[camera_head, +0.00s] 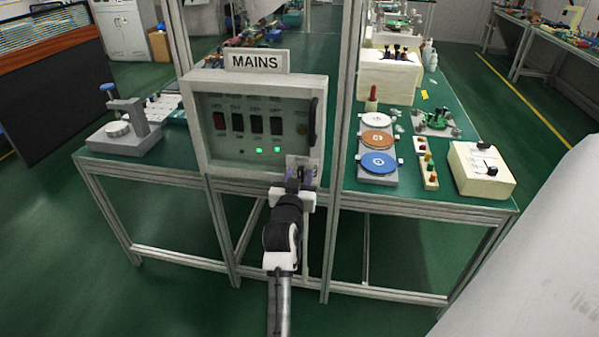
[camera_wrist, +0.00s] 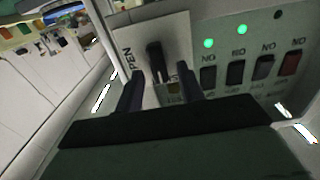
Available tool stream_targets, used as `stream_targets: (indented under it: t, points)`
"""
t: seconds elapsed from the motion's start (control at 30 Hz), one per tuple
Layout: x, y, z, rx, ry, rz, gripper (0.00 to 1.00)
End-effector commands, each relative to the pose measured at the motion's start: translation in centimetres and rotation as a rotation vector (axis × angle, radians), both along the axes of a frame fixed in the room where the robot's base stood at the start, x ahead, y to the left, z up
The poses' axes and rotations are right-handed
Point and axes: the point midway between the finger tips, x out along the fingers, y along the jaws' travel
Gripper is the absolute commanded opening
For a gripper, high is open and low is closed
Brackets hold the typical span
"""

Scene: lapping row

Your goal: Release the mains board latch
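The mains board (camera_head: 240,168) is a grey cabinet under a MAINS sign (camera_head: 257,61), with a row of dark switches and two green lights behind its front. Its latch (camera_wrist: 154,56) is a small black lever on a pale plate (camera_wrist: 178,32) at the board's lower right corner; lettering ending in "PEN" shows on the plate. My gripper (camera_head: 297,181) is at that corner. In the wrist view its two dark fingers (camera_wrist: 158,82) stand apart, one on each side of the lever, with visible gaps. Whether either finger touches the lever cannot be told.
A dark vertical handle (camera_head: 313,122) is on the board's right side. An aluminium post (camera_head: 343,110) stands close right of it. Bench items include coloured discs (camera_head: 378,139), a cream box (camera_head: 480,168) and a gauge stand (camera_head: 125,130). Open green floor lies in front.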

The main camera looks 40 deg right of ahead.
Motion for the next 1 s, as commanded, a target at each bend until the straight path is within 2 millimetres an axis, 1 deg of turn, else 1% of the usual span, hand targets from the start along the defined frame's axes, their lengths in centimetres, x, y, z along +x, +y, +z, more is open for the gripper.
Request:
stream_targets:
  t: [0.1,0.37,0.4,0.6,0.7,1.0]
  points:
    - [0.37,-0.47,0.03,0.000,0.000,0.000,0.38]
    - [0.47,-0.53,-0.02,0.000,0.000,0.000,0.38]
    - [0.48,-0.53,-0.02,0.000,0.000,0.000,0.37]
    - [0.46,-0.51,-0.02,-0.001,0.001,0.001,0.11]
    - [0.46,-0.50,-0.02,-0.001,0.001,0.000,0.00]
    - [0.50,-0.46,-0.14,0.024,-0.030,0.002,0.00]
